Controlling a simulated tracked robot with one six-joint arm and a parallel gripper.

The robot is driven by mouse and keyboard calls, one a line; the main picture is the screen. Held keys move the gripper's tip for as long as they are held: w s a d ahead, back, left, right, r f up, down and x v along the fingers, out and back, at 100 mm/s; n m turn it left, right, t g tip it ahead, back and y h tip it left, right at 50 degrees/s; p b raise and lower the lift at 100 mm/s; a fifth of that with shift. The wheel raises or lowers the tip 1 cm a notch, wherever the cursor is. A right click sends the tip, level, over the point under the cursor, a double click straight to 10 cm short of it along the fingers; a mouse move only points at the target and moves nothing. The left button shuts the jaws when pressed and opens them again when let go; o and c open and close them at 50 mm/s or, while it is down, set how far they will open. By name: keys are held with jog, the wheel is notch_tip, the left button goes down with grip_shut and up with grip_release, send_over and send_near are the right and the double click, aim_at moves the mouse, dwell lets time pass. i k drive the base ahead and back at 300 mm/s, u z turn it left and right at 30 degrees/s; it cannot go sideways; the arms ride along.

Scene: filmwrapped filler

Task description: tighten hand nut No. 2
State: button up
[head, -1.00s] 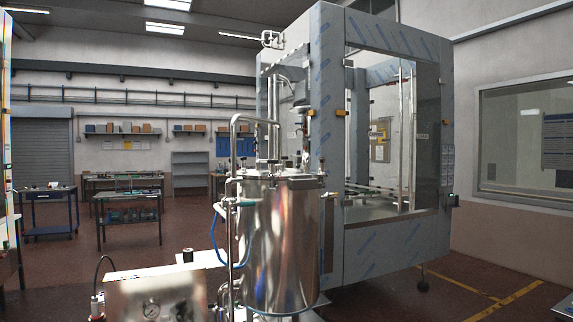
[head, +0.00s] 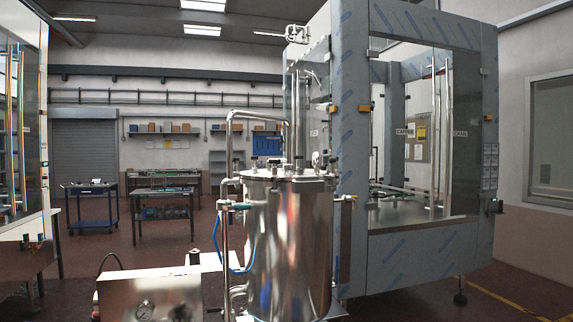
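A polished steel tank (head: 290,250) stands upright in the middle of the head view, in front of a large film-wrapped machine. Its flat lid (head: 288,177) carries several small dark-topped fittings around the rim, such as one at the front left (head: 274,166) and one at the right (head: 333,165). They look like hand nuts, but they are too small to read any number, so I cannot tell which is No. 2. My gripper and arm are not in view.
A steel box with a gauge (head: 150,298) stands low at front left, beside pipes and a blue hose (head: 220,245). The film-wrapped machine (head: 350,150) stands close behind the tank. Another cabinet (head: 22,130) is at far left. Open floor (head: 110,258) lies between it and the tank.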

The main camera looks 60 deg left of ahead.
aim_at(274, 162)
jog(key=i, duration=1.35)
jog(key=u, duration=2.6)
jog(key=i, duration=0.65)
jog(key=z, duration=0.05)
